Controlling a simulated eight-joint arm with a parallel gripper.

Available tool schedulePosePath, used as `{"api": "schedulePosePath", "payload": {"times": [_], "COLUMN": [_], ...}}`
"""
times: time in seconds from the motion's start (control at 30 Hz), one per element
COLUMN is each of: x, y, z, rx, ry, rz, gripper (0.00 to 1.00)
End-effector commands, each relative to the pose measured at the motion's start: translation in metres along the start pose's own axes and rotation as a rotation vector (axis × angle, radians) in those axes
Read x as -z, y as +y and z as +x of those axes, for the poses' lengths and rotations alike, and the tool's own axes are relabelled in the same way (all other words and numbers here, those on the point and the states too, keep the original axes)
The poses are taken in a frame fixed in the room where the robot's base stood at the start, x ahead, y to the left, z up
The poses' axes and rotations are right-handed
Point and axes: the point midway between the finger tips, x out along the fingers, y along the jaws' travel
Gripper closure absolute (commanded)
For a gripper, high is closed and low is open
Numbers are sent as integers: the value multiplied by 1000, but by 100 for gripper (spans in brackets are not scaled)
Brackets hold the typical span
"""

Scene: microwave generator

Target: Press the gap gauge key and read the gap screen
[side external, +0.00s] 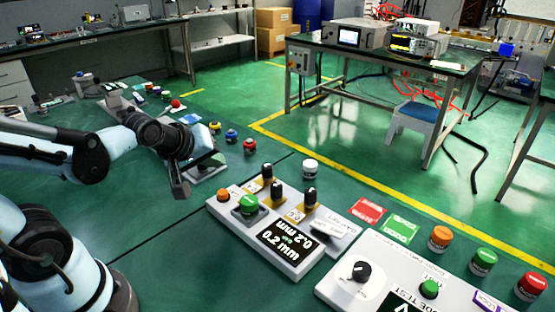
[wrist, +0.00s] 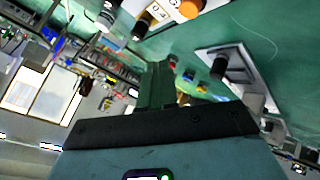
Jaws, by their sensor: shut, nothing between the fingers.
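A light grey panel (side external: 228,218) lies in the middle of the side external view. Its black screen (side external: 287,244) reads 0.2 mm, with the same figure also printed upside down. On the panel are a green button (side external: 245,204), an orange button (side external: 223,195) and several black knobs (side external: 278,192) on yellow bases. Which button is the gap gauge key I cannot tell. My gripper (side external: 180,189) is shut and empty, left of the panel and apart from it. In the wrist view its fingers (wrist: 156,85) are together, with an orange button (wrist: 190,8) near the top edge.
A second panel with a black dial (side external: 361,271) and green button (side external: 429,289) stands at the lower right. Orange, green and red round buttons (side external: 482,262) stand beyond it. A white-topped jar (side external: 310,168) stands behind the first panel. Several coloured buttons (side external: 232,136) are behind my gripper.

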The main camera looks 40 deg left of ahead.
Motion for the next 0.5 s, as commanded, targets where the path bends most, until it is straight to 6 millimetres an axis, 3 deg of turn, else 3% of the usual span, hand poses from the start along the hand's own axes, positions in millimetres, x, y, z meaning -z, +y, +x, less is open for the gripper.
{"api": "schedulePosePath", "payload": {"times": [0.5], "x": [-20], "y": [-20], "z": [28], "rx": [0], "ry": [0], "rz": [0], "gripper": [100]}}
